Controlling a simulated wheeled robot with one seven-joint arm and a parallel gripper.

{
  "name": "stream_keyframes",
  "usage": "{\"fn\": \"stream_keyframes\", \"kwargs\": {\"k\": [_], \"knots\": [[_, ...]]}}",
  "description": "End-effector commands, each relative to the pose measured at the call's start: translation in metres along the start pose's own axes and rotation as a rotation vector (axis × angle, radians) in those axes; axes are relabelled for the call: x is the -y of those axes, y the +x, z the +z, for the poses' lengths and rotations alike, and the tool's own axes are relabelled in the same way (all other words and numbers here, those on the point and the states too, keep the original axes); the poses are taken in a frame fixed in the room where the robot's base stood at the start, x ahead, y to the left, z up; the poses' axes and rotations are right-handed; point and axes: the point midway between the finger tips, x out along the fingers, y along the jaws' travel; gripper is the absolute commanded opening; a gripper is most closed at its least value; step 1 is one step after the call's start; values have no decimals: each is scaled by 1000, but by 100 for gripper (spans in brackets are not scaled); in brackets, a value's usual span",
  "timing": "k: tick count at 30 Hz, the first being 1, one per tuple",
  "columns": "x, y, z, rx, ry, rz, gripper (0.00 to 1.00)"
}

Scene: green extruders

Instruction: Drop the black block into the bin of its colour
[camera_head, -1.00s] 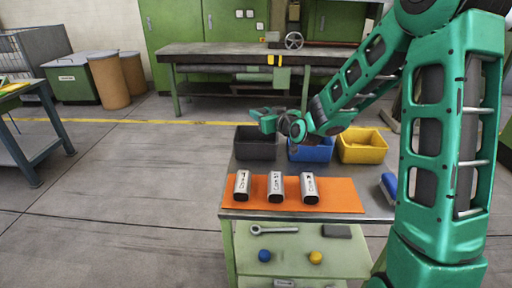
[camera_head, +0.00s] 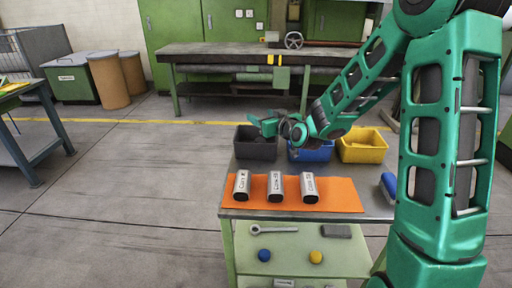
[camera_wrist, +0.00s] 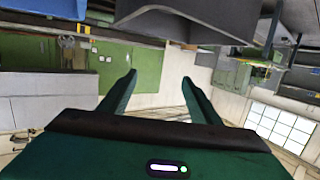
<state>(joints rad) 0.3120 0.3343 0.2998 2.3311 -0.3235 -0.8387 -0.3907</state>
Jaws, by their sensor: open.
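The black bin (camera_head: 243,148) stands at the back left of the bench, beside the blue bin (camera_head: 311,153) and the yellow bin (camera_head: 362,148). My gripper (camera_head: 259,121) is above the back of the black bin, pointing left. In the wrist view my gripper (camera_wrist: 160,82) is open, with nothing between its fingers. A dark grey bin-like shape (camera_wrist: 180,22) fills the upper middle there. I cannot make out a black block for certain; the inside of the black bin is too dark to read. A flat dark grey block (camera_head: 337,231) lies on the lower shelf.
A blue object (camera_head: 389,185) lies right of the mat. A wrench (camera_head: 272,229), blue ball (camera_head: 264,255) and yellow ball (camera_head: 315,257) are on the lower shelf.

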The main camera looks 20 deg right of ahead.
Motion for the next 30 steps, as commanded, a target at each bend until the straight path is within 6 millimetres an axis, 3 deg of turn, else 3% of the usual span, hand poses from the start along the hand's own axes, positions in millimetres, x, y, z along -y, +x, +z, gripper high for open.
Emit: {"fn": "stream_keyframes", "kwargs": {"k": [15, 21, 30], "knots": [[-1, -86, 1, 1, 1, 2, 57], [0, -99, 1, 2, 1, 1, 57], [0, -100, 2, 11, -3, -1, 57]]}}
